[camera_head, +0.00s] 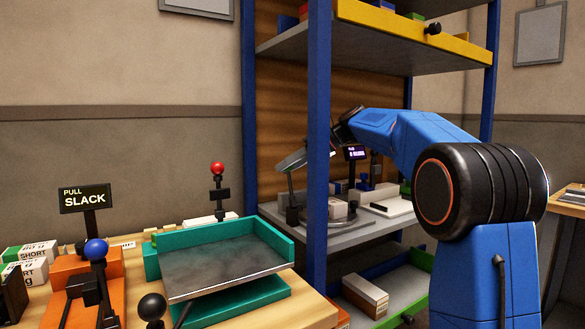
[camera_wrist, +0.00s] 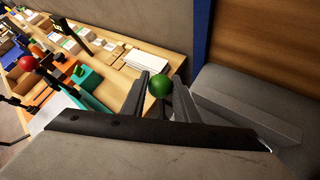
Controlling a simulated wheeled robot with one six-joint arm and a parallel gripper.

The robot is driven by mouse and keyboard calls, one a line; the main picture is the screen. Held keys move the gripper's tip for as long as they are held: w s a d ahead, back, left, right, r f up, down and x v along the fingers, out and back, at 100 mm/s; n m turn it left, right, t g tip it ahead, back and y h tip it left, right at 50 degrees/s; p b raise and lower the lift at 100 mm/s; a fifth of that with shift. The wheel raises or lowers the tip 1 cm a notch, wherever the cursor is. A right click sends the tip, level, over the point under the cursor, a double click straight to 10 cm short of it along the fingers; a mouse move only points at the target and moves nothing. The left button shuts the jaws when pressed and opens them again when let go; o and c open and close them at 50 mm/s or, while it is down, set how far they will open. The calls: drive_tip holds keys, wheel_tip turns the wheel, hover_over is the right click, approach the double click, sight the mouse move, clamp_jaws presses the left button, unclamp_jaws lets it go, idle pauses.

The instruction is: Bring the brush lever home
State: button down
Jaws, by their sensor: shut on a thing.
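My gripper (camera_wrist: 160,82) shows in the wrist view with its two dark fingers shut on a round green knob (camera_wrist: 160,87). The knob sits between the fingertips; the stem below it is hidden. I cannot tell from any label whether this knob belongs to the brush lever. In the head view my blue arm reaches into the shelf rack, and a blue post and the arm hide most of the gripper and the knob.
The rack's blue post (camera_head: 318,120) and yellow-edged upper shelf (camera_head: 400,28) stand close to my arm. A red-knobbed lever (camera_head: 217,169), a teal tray (camera_head: 278,240), a blue-knobbed lever (camera_head: 95,249) and a "PULL SLACK" sign (camera_head: 84,198) stand on the left bench.

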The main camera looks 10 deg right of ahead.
drive_tip(key=shift+w+a+f, duration=0.15)
drive_tip(key=shift+w+f, duration=0.05)
drive_tip(key=shift+w, duration=0.3)
drive_tip(key=shift+w+a+f, duration=0.2)
drive_tip(key=shift+w+f, duration=0.05)
drive_tip(key=shift+w, duration=0.25)
drive_tip(key=shift+w+a+f, duration=0.15)
drive_tip(key=shift+w+f, duration=0.05)
drive_tip(key=shift+w, duration=0.3)
drive_tip(key=c, duration=1.4)
unclamp_jaws()
drive_tip(key=shift+w, duration=0.1)
drive_tip(key=v, duration=1.7)
drive_tip(key=shift+d+r, duration=0.15)
drive_tip(key=shift+r, duration=0.05)
drive_tip(key=shift+d, duration=0.1)
